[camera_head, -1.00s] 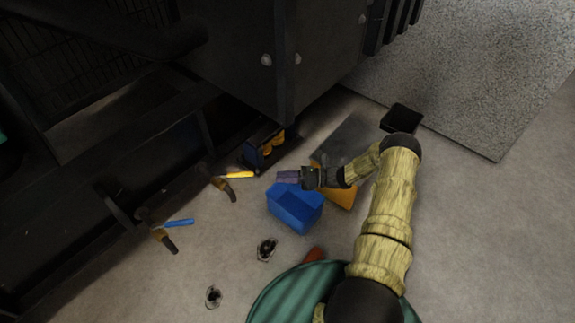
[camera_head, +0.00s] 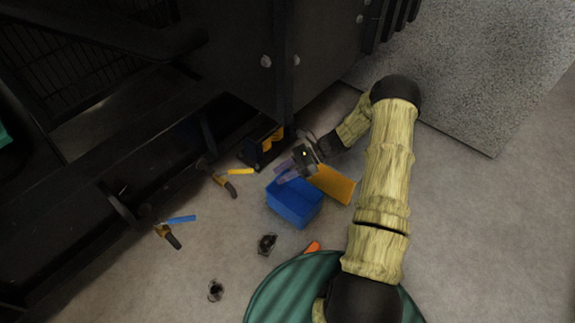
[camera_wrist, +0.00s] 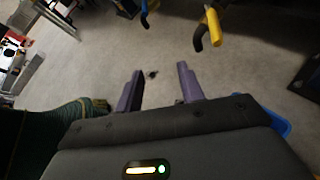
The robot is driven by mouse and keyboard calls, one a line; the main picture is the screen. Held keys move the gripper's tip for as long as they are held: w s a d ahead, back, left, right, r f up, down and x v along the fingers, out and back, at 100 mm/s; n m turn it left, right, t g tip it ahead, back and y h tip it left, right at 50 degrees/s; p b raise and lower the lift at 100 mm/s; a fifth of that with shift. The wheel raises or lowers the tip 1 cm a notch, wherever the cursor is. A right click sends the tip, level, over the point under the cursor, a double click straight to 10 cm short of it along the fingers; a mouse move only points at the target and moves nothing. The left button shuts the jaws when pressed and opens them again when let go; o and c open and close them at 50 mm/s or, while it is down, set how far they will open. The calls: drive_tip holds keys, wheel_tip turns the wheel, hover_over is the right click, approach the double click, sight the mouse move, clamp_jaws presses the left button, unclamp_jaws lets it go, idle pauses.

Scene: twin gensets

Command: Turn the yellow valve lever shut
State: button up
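The yellow valve lever (camera_head: 240,171) sticks out at the end of a brownish pipe fitting beside the dark genset frame, left of centre in the head view. In the wrist view the yellow lever (camera_wrist: 213,28) shows at the top, right of centre, beyond the fingertips. My gripper (camera_head: 286,172) is right of the lever and above the blue bin, apart from the lever. In the wrist view its two purple fingers (camera_wrist: 158,80) are spread with only floor between them. A second valve with a blue lever (camera_head: 181,219) is at lower left; it also shows in the wrist view (camera_wrist: 146,20).
A blue bin (camera_head: 296,207) and an orange-yellow bin (camera_head: 334,183) stand under my arm. A black and orange object (camera_head: 262,148) sits by the genset's edge (camera_head: 282,70). Two small dark round items (camera_head: 267,243) are on the otherwise open floor.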

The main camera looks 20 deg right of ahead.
drive_tip(key=s+r+n+g+h+p, duration=0.1)
drive_tip(key=s+r+n+h+p, duration=0.1)
drive_tip(key=s+r+n+h, duration=0.4)
drive_tip(key=shift+a+r+n+g+h+p, duration=0.35)
drive_tip(key=shift+r+n, duration=0.65)
drive_tip(key=shift+r, duration=1.25)
drive_tip(key=shift+d, duration=0.2)
drive_tip(key=shift+c, duration=1.1)
drive_tip(key=shift+s+r, duration=0.1)
drive_tip(key=shift+r, duration=0.1)
drive_tip(key=c, duration=0.4)
drive_tip(key=s+r+n+h+p, duration=0.1)
drive_tip(key=r, duration=0.2)
drive_tip(key=s+r+n+t+h, duration=0.1)
drive_tip(key=s+r+n, duration=0.1)
drive_tip(key=r, duration=0.1)
drive_tip(key=s+r+n+h+p, duration=0.1)
drive_tip(key=r+n+h, duration=0.1)
drive_tip(key=r, duration=0.1)
drive_tip(key=shift+s+d+t+p, duration=0.2)
drive_tip(key=shift+s+t+p, duration=0.05)
drive_tip(key=shift+s+p, duration=0.05)
clamp_jaws()
drive_tip(key=s+r+n+t+h+p, duration=0.2)
drive_tip(key=s+r+n, duration=0.4)
drive_tip(key=r, duration=0.3)
drive_tip(key=shift+d+r+n+t, duration=0.15)
drive_tip(key=shift+r+n+t, duration=0.05)
drive_tip(key=shift+n+t, duration=0.6)
